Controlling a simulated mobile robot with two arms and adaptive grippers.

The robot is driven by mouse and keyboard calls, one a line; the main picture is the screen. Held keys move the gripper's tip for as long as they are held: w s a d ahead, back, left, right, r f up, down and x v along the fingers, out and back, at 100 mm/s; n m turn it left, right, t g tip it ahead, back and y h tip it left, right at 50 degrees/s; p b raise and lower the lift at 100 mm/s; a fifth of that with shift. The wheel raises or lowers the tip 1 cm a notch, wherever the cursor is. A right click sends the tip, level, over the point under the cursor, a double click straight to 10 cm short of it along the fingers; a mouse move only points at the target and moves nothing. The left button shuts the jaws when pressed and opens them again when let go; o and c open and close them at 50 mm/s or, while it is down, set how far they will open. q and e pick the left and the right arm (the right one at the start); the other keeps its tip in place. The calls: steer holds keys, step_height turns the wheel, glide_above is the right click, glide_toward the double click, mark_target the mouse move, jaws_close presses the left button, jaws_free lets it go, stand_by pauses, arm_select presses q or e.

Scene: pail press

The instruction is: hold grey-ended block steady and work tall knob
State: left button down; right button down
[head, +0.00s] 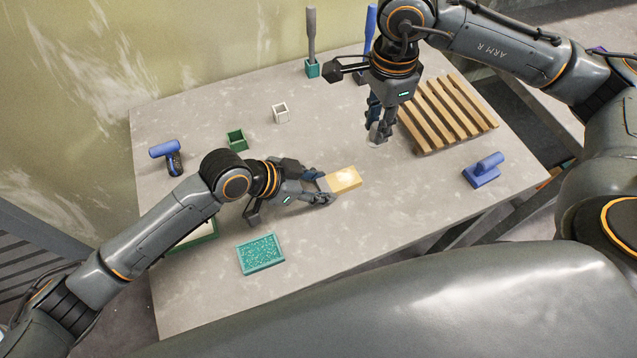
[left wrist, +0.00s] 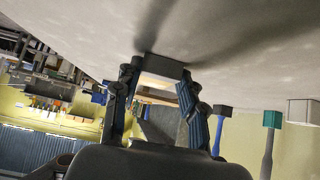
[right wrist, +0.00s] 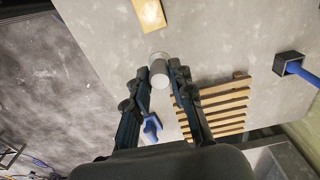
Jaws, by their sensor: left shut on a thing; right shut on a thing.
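The grey-ended block (head: 345,179) is cream-yellow and lies on the grey table near its middle. My left gripper (head: 325,190) is shut on its grey end, at the block's left side. In the left wrist view the block (left wrist: 162,80) sits between the fingers. A pale grey cylinder, seemingly the tall knob (right wrist: 159,74), stands between the fingers of my right gripper (right wrist: 160,82). In the head view my right gripper (head: 380,133) points down at the table and is shut on the knob, mostly hidden there. The block's cream end also shows in the right wrist view (right wrist: 150,14).
A wooden slatted rack (head: 447,112) lies right of my right gripper, with a blue handled tool (head: 484,170) in front. An upright grey-handled tool (head: 311,35) stands behind.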

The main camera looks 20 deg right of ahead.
arm_select(q)
steer(key=c, duration=0.7)
jaws_free()
steer(key=shift+f, duration=0.1)
steer(key=v, duration=1.2)
